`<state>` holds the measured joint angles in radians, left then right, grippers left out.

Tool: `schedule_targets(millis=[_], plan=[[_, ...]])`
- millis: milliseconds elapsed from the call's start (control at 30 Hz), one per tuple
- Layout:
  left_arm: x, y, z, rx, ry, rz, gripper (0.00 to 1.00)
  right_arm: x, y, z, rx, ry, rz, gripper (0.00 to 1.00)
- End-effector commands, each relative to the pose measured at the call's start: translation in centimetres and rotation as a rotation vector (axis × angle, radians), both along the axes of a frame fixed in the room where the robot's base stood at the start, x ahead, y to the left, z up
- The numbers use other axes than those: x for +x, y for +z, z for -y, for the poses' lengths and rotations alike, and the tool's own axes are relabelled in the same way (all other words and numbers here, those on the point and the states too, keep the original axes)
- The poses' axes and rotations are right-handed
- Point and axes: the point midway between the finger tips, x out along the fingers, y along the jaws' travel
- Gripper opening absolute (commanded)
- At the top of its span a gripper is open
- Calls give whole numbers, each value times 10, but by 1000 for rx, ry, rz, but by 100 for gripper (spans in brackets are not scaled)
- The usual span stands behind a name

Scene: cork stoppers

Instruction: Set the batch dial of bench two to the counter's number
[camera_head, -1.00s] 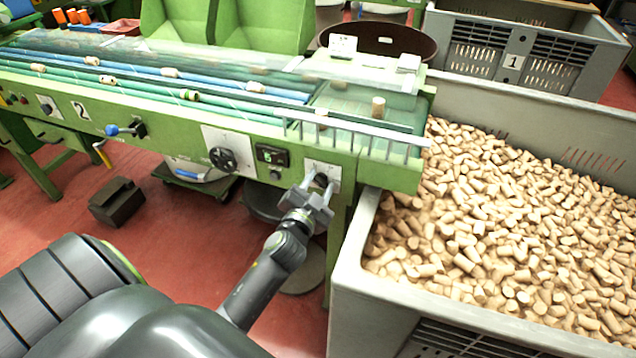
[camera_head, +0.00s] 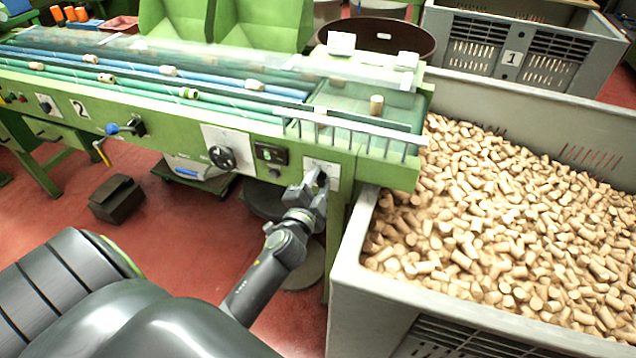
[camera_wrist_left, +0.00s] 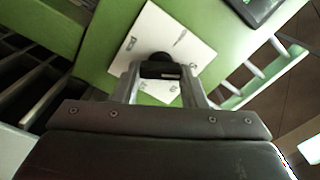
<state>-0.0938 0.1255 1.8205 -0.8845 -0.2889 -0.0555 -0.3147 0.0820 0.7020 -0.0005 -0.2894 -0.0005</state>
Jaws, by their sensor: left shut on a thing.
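Bench two (camera_head: 60,89) is the green bench with the "2" plate (camera_head: 80,109). On its front, the black counter (camera_head: 271,154) has a small lit digit, too small to read surely. Right of it is a white plate (camera_head: 332,168) with a dark knob. My left gripper (camera_head: 318,180) is at this plate. In the left wrist view its fingers (camera_wrist_left: 161,82) are shut on the black knob (camera_wrist_left: 160,60), and the white plate (camera_wrist_left: 185,48) bears small marks I cannot read. A larger black dial (camera_head: 222,157) on another white plate is left of the counter. My right gripper is out of view.
A grey crate (camera_head: 345,285) full of corks stands right of the bench. Another grey crate (camera_head: 470,70) marked "1" is behind it. A metal rail (camera_head: 350,130) runs above the bench front.

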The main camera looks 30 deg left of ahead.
Motion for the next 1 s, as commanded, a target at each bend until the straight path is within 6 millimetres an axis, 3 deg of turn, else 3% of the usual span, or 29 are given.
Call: schedule_targets(millis=[267, 300, 433, 767, 1000], plan=[[0, -1, 0, -2, 1, -2, 15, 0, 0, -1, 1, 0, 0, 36], [0, -1, 0, -2, 1, -2, 42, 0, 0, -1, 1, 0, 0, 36], [0, -1, 0, -2, 1, -2, 59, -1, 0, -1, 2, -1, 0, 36], [-2, -1, 0, -1, 0, -1, 60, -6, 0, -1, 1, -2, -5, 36], [-31, -2, 7, -4, 2, -2, 60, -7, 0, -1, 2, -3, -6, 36]])
